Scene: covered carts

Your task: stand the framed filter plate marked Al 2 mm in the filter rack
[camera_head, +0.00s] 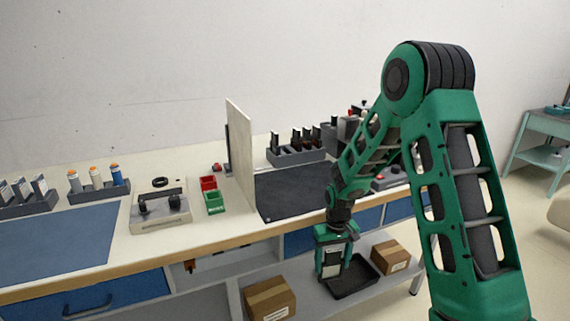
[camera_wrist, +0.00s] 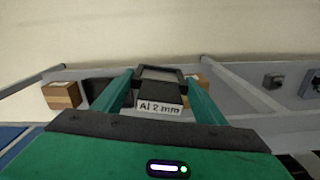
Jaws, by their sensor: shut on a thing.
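The framed filter plate marked Al 2 mm (camera_wrist: 160,75) is between the two green fingers of my gripper (camera_wrist: 158,88), with its label facing the wrist camera. In the head view my gripper (camera_head: 334,258) points down and is shut on the plate (camera_head: 332,264), in front of the bench edge and above the lower shelf. A grey rack (camera_head: 298,156) with several dark and brown upright pieces stands at the back of the bench. Another grey rack (camera_head: 28,208) with several upright framed pieces stands at far left. I cannot tell which is the filter rack.
An upright pale panel (camera_head: 240,150) divides the bench. A dark mat (camera_head: 290,190) right of it is clear. The lower shelf holds a black tray (camera_head: 352,281) and cardboard boxes (camera_head: 270,299).

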